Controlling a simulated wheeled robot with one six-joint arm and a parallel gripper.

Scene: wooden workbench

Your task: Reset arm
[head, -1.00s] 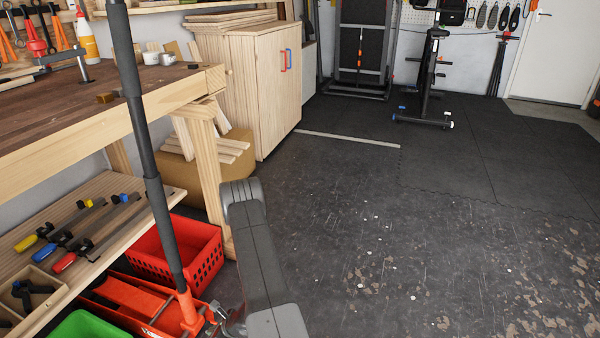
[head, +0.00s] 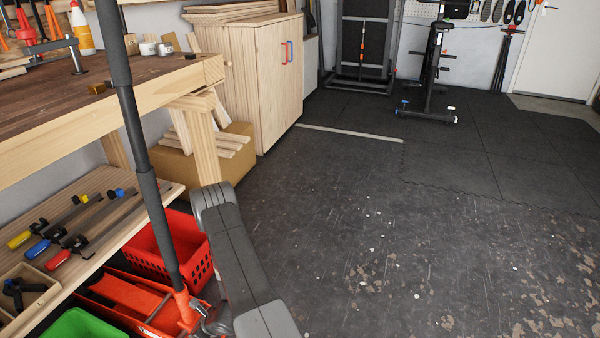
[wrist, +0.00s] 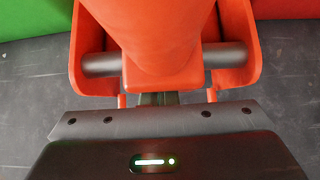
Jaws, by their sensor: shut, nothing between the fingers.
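My gripper (wrist: 158,99) shows in the wrist view as dark fingers just beyond its dark body, shut and empty. It is right by the orange handle socket (wrist: 165,45) of a red floor jack, whose grey cross pin runs through the bracket. I cannot tell whether the fingers touch the socket. In the head view my grey arm reaches down beside the jack (head: 128,300), and the gripper's tips are hidden there. The jack's long black handle (head: 135,120) rises steeply past the workbench's front.
The wooden workbench (head: 110,110) stands at left, with clamps on its lower shelf (head: 150,195). A red crate (head: 190,235) and a green bin (head: 80,325) sit on the floor close to the jack. A wooden cabinet (head: 265,85) stands behind. The dark floor (head: 400,240) at right is clear.

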